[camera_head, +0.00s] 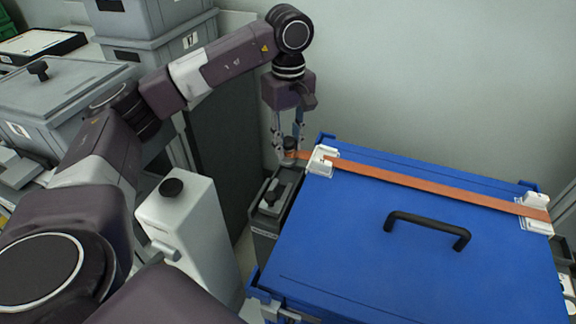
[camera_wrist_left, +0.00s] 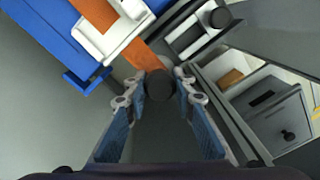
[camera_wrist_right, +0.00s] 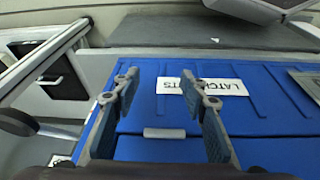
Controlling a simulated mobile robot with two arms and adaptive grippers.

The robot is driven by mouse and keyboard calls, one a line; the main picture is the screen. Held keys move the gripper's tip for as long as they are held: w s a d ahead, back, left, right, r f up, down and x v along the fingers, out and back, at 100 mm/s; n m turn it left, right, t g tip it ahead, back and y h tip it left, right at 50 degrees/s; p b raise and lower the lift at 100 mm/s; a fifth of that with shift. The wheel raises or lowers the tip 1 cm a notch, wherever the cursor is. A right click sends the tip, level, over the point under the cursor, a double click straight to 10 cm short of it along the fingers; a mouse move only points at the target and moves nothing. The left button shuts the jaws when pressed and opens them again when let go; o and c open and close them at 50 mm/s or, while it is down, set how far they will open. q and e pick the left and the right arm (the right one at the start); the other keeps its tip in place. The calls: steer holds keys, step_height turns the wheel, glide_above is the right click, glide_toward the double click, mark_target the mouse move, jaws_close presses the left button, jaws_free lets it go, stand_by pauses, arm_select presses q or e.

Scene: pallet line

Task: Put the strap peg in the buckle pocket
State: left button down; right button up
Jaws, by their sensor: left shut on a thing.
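An orange strap (camera_head: 430,187) lies across the blue lid and runs through a white guide (camera_head: 322,160) at its left corner. Its free end reaches the dark strap peg (camera_head: 290,144). My left gripper (camera_head: 289,150) is shut on the peg and holds it beyond the lid's left edge. In the left wrist view the peg (camera_wrist_left: 159,84) sits between the fingertips. A grey fitting with a black knob (camera_head: 270,198), possibly the buckle, is below and nearer; I cannot make out its pocket. My right gripper (camera_wrist_right: 163,82) is open and empty.
The blue case (camera_head: 330,230) has a black handle (camera_head: 428,230) on top. A white post with a black knob (camera_head: 172,187) stands left of it. Grey lidded bins (camera_head: 70,90) fill the left. A blue surface with a label (camera_wrist_right: 215,87) lies under my right gripper.

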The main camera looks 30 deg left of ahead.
mark_target(288, 157)
arm_select(q)
step_height(288, 157, down, 2)
steer(key=shift+f, duration=0.1)
steer(key=shift+f+b, duration=0.4)
steer(key=shift+f, duration=1.4)
arm_select(e)
steer(key=shift+s+f, duration=0.15)
arm_select(q)
steer(key=shift+f, duration=0.1)
arm_select(e)
steer(key=shift+f, duration=0.1)
arm_select(q)
steer(key=c, duration=1.6)
jaws_free()
step_height(288, 157, up, 5)
steer(key=shift+w+r+p, duration=0.1)
steer(key=shift+r+p, duration=0.1)
steer(key=shift+p, duration=0.4)
step_height(288, 157, up, 7)
steer(key=shift+f+p, duration=0.1)
steer(key=shift+p, duration=0.5)
arm_select(e)
steer(key=x, duration=0.4)
steer(key=shift+f, duration=0.2)
